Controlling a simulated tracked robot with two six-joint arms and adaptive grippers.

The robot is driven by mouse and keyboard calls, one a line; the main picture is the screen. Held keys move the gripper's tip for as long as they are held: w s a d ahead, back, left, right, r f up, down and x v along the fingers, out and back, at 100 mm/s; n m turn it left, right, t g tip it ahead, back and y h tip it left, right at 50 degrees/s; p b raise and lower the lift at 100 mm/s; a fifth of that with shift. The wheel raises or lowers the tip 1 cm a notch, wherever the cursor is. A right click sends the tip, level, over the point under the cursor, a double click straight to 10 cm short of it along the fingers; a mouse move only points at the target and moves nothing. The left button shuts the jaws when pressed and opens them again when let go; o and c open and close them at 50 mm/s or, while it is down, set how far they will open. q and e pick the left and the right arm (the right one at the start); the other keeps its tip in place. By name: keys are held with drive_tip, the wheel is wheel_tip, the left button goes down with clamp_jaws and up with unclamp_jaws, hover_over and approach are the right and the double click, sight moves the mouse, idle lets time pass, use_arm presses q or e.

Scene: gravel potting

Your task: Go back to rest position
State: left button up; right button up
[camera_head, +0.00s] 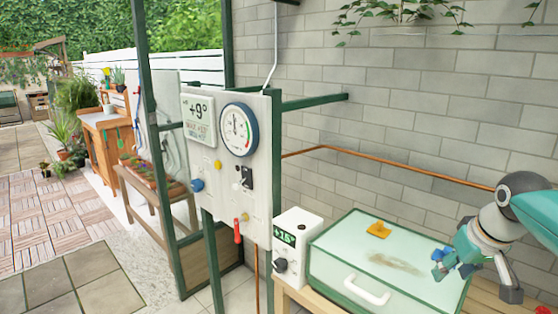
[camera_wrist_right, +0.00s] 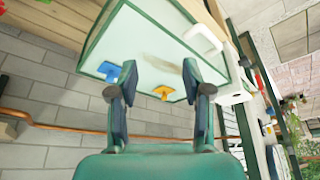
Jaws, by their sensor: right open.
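My right gripper (camera_head: 455,266) is at the right of the head view, over the right part of a pale-topped green box (camera_head: 335,262). In the right wrist view its two fingers (camera_wrist_right: 150,78) are spread apart with nothing between them. The box lid (camera_wrist_right: 150,35) lies beyond the fingers, with a white handle (camera_head: 366,289) on its front edge. My left gripper is in neither view.
An orange piece (camera_head: 378,230) lies on the lid, and a blue piece (camera_wrist_right: 108,70) shows there in the wrist view. A white device (camera_head: 297,240) stands beside the box. A gauge panel (camera_head: 232,180) is left of it. A copper pipe (camera_head: 400,166) runs along the brick wall.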

drive_tip(key=s+a+f+g+y, duration=0.1)
drive_tip(key=s+a+f+g, duration=0.15)
drive_tip(key=f, duration=0.65)
drive_tip(key=s+a+f+n+g, duration=0.1)
drive_tip(key=a+f, duration=0.3)
drive_tip(key=f, duration=0.5)
drive_tip(key=s+a+f+g+y, duration=0.1)
drive_tip(key=a+f+g, duration=0.15)
drive_tip(key=f, duration=0.55)
drive_tip(key=s+a+f+m+t+y, duration=0.1)
drive_tip(key=s+a+f, duration=0.6)
drive_tip(key=s+f, duration=0.2)
drive_tip(key=s+a+f+m+t+y, duration=0.1)
drive_tip(key=s+a+f+m, duration=0.1)
drive_tip(key=s+a+f, duration=0.4)
drive_tip(key=s+f, duration=0.3)
drive_tip(key=f, duration=0.1)
drive_tip(key=shift+s+a+f, duration=0.25)
drive_tip(key=shift+a, duration=0.1)
drive_tip(key=shift+c, duration=0.5)
